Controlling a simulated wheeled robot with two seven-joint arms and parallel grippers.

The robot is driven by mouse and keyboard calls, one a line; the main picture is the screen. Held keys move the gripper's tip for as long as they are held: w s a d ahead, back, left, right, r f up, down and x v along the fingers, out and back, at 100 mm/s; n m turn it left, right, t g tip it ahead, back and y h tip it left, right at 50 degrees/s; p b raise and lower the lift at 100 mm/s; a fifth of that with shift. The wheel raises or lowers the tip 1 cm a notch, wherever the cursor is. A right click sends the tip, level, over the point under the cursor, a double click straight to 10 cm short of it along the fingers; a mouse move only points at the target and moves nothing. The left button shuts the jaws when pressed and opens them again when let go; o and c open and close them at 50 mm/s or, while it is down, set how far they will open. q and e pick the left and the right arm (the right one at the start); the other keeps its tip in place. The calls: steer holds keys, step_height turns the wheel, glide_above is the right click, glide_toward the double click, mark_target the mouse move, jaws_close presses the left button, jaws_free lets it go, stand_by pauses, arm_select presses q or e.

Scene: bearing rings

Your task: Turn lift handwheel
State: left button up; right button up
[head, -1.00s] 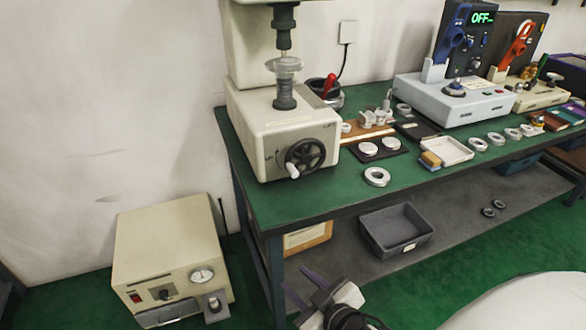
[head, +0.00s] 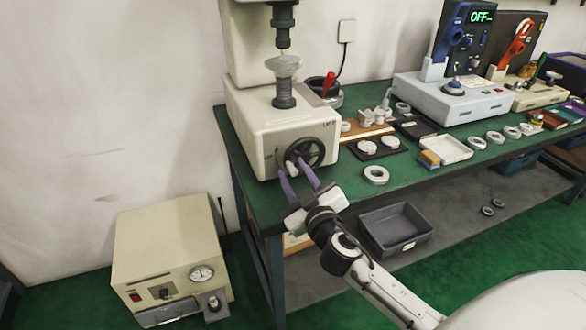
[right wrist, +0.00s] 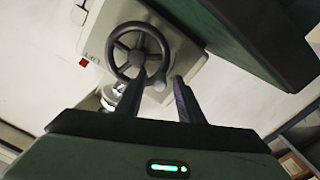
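The lift handwheel (head: 306,152) is a dark spoked wheel with a pale crank handle (head: 292,168), on the front of the cream lift machine (head: 262,138). The wheel also shows in the right wrist view (right wrist: 138,52), with the handle (right wrist: 158,78) at its lower right. My right gripper (head: 295,178) is open, with its two purple fingers apart just in front of the wheel. The handle appears between the fingertips (right wrist: 160,82); I cannot tell whether they touch it. My left gripper is not in view.
The green bench (head: 335,185) carries a metal ring (head: 376,175) right of the machine, and several more rings farther right. A grey bin (head: 396,228) sits on the lower shelf. A beige box with a gauge (head: 170,260) stands on the floor at left.

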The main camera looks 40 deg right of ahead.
steer(key=shift+w+d, duration=0.15)
steer(key=shift+w, duration=0.45)
jaws_close()
